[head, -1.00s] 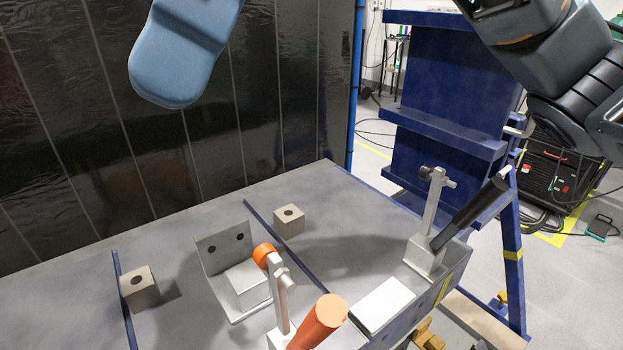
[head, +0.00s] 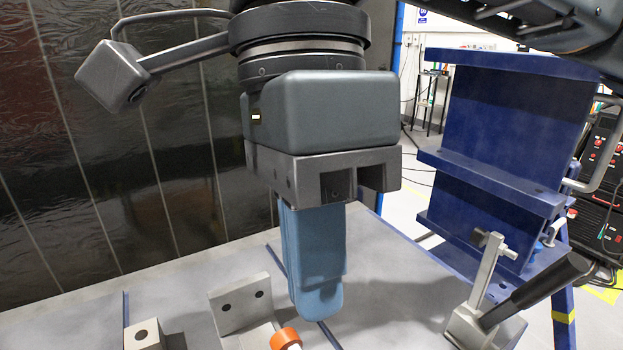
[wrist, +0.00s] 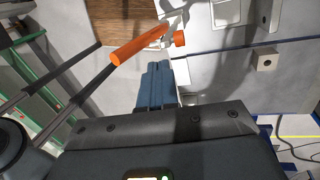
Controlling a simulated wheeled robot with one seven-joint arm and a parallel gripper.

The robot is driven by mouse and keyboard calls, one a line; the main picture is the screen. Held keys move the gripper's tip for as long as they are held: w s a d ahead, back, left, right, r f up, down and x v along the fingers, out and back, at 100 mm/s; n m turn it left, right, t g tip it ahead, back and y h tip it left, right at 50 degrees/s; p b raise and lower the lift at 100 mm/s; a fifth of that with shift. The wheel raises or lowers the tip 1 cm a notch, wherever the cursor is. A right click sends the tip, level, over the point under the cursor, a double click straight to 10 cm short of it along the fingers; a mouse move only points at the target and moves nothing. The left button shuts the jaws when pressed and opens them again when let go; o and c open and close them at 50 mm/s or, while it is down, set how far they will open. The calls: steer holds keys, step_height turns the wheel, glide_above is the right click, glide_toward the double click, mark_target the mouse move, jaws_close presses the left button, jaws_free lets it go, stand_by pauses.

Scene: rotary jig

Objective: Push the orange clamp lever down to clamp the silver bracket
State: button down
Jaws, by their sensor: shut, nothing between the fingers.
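The silver bracket (head: 240,306) stands on the grey table at the bottom of the head view, with two holes in its upright plate. Beside it shows the orange tip (head: 285,338) of the clamp; the rest of the clamp is below the picture. In the wrist view the orange clamp lever (wrist: 140,46) slants across the upper middle, with the orange tip (wrist: 180,39) at its right. My gripper (head: 318,312) points down, its blue fingers together and empty. In the wrist view its fingers (wrist: 155,72) appear just below the lever; I cannot tell whether they touch it.
A second clamp with a black handle (head: 535,290) stands at the table's right edge. A small block with a hole (head: 145,335) sits at the left of the bracket. A blue steel stand (head: 500,140) rises behind on the right. The table behind the bracket looks clear.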

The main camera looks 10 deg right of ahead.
steer(key=shift+s+d+f+p, duration=0.1)
steer(key=shift+s+f+p, duration=0.8)
steer(key=shift+s+f, duration=1.2)
steer(key=shift+s+b, duration=0.15)
steer(key=shift+b, duration=0.35)
